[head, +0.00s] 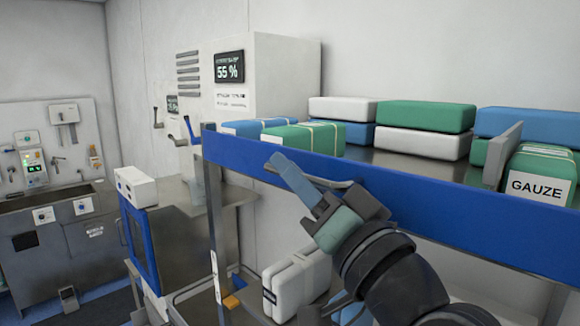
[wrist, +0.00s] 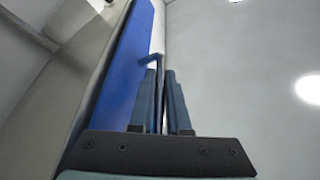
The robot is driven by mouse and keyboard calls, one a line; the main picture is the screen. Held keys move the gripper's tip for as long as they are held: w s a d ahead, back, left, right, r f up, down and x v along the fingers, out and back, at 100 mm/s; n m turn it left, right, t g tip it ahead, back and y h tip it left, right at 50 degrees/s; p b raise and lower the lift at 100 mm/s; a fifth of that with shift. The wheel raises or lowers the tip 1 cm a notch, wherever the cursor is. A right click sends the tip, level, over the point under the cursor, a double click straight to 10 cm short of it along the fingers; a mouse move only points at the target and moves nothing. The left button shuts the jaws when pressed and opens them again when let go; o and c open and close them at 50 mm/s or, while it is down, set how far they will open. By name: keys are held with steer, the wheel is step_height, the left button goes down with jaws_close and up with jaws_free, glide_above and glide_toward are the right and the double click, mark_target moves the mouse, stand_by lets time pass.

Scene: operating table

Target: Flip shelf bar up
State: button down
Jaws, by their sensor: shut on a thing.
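The shelf bar is a thin grey bar (head: 333,184) along the front of the blue shelf edge (head: 400,200) in the head view. My gripper (head: 280,162) comes from the lower right, with its blue-grey fingers at the bar's left part. In the wrist view, the two fingers of my gripper (wrist: 160,75) are close together with a thin strip between them. A bent bar end (wrist: 149,60) shows just beyond the fingertips, beside the blue shelf edge (wrist: 128,70). The fingers hide part of the bar.
Green, blue and white packs and a gauze pack (head: 540,178) stand on the shelf behind the blue edge. A grey divider (head: 500,155) stands beside the gauze. White packs (head: 297,285) lie on a lower level. A white cabinet (head: 285,85) stands behind.

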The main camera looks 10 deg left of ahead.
steer(key=c, duration=1.2)
jaws_free()
steer(key=shift+o, duration=0.2)
steer(key=shift+d, duration=0.1)
steer(key=shift+s+d+f+b, duration=0.2)
steer(key=shift+s+b, duration=0.05)
steer(key=shift+b, duration=0.1)
steer(key=b+v, duration=0.6)
steer(key=v, duration=0.6)
